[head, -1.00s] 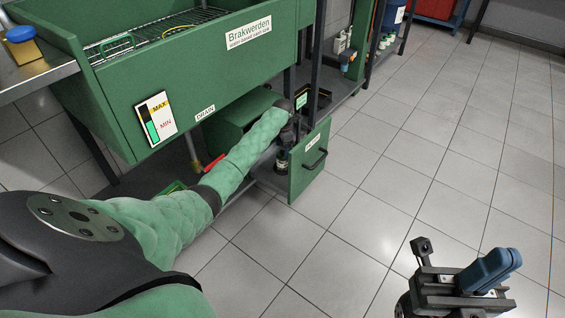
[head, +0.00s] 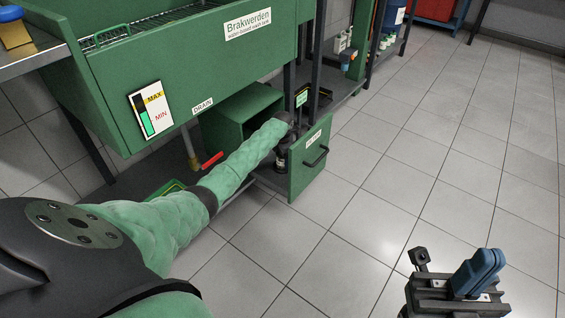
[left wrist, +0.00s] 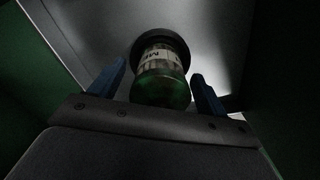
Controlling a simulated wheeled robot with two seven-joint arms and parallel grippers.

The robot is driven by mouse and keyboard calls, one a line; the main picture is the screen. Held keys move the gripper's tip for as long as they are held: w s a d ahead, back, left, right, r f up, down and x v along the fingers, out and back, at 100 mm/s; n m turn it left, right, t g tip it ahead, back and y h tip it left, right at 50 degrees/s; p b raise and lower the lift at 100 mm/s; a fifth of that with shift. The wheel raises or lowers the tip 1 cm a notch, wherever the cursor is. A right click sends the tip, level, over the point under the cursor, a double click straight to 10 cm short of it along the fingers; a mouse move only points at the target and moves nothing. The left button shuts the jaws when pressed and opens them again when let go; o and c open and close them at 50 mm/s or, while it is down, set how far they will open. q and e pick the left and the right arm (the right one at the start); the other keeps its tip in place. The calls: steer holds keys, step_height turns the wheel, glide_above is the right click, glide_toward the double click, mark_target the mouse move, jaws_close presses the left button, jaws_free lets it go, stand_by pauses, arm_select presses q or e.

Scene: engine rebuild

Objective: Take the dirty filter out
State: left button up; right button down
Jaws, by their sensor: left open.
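The filter (left wrist: 162,75) shows in the left wrist view as a cylinder with a pale label, a green end and a dark collar around its other end. My left gripper (left wrist: 158,88) is open, with one blue finger on each side of the filter and visible gaps between. In the head view, my left arm reaches to the open green cabinet under the sink; its fingers are hidden there. A dark labelled cylinder (head: 281,162), apparently the filter, shows just below the arm's end. My right gripper (head: 478,272) is at the lower right, its blue fingers together and empty.
The green cabinet door (head: 311,160) with a black handle stands out to the right of my left arm. The green sink (head: 190,65) overhangs the arm. A red-handled drain valve (head: 212,160) is left of the cabinet. The tiled floor (head: 430,150) at right is clear.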

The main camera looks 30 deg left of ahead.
arm_select(q)
steer(key=c, duration=1.2)
steer(key=shift+o, duration=0.2)
steer(key=shift+r, duration=0.1)
